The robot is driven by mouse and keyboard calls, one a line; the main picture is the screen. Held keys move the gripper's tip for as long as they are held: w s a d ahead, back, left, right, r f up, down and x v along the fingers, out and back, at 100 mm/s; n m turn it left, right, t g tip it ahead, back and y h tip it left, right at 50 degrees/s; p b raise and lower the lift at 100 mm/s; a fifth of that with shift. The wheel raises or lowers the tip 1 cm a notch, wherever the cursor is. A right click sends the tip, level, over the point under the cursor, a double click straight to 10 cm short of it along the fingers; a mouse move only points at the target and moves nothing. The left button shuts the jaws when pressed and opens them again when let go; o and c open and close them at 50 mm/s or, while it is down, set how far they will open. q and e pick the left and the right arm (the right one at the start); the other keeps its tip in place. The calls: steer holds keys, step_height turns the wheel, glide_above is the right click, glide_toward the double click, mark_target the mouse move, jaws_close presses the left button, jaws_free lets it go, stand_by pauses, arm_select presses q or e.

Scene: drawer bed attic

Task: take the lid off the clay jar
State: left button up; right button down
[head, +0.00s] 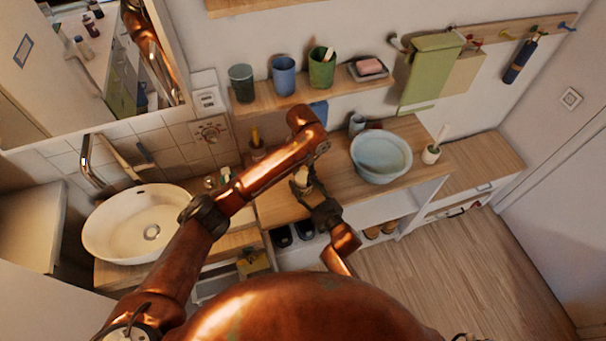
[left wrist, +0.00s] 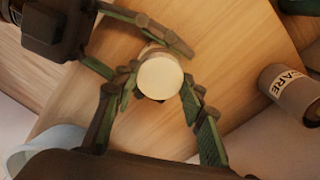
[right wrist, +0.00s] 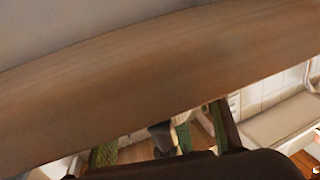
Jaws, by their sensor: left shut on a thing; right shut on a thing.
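The clay jar's round cream lid (left wrist: 160,77) is seen from above in the left wrist view; the jar body under it is mostly hidden. My left gripper (left wrist: 161,82) has its fingers on both sides of the lid and is shut on it. My right gripper (left wrist: 138,52) comes in from the upper left, shut around the jar below the lid. In the head view the pale jar (head: 301,178) shows at the tip of my right gripper (head: 308,190), over the wooden counter; my left gripper is hidden behind its arm. I cannot tell whether lid and jar are apart.
A pale blue basin (head: 380,168) stands right of the jar. A white sink (head: 135,228) is on the left. A wall shelf (head: 262,104) with cups hangs behind my left arm. A brown cylinder with lettering (left wrist: 293,92) is close by on the right in the left wrist view.

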arm_select(q)
steer(key=n, duration=0.7)
steer(key=shift+d, duration=0.1)
steer(key=n, duration=1.4)
steer(key=shift+w+r+n, duration=0.1)
steer(key=shift+n, duration=0.2)
steer(key=shift+r, duration=0.15)
steer(key=shift+r, duration=0.8)
steer(key=shift+r, duration=0.25)
